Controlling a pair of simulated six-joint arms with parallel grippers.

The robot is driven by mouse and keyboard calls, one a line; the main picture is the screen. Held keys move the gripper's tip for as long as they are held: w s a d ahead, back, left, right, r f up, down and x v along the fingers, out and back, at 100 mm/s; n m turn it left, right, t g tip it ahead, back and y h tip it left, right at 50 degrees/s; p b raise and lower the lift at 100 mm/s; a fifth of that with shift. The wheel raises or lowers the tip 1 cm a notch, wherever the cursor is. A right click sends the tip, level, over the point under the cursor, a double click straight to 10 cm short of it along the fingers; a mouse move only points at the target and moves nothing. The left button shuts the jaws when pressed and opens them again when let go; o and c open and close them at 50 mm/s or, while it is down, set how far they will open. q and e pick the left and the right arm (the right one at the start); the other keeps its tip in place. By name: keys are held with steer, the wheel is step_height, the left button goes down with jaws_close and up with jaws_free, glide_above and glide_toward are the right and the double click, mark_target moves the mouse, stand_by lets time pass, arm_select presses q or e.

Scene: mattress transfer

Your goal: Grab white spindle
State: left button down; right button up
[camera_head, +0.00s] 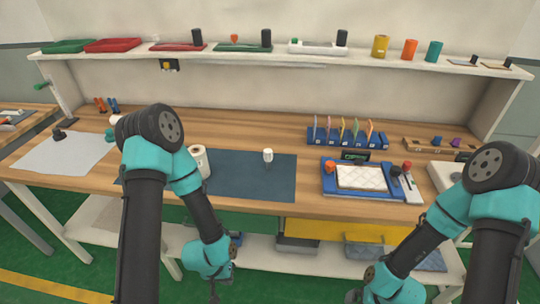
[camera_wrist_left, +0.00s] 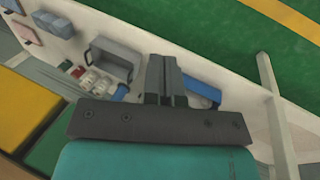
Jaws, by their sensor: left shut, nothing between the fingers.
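A small white spindle-like piece (camera_head: 267,156) stands upright on the dark blue mat (camera_head: 262,187) in the middle of the workbench. My left gripper (camera_head: 214,293) hangs low in front of the bench, well below and to the left of the white piece. In the left wrist view its fingers (camera_wrist_left: 163,78) are together with nothing between them. My right gripper (camera_head: 354,296) is at the bottom of the head view, and its fingers are too small and cut off to read. The white piece does not show in the left wrist view.
A white roll (camera_head: 200,162) stands left of the white piece, partly behind my left arm. A blue tray with a white quilted pad (camera_head: 361,177) lies to the right. A lower shelf (camera_head: 262,255) holds grey bins. Small coloured items line the upper shelf.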

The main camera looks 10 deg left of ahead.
arm_select(q)
steer(key=c, duration=1.8)
jaws_free()
steer(key=shift+c, duration=0.2)
steer(key=o, duration=1.2)
steer(key=shift+w+a, duration=0.1)
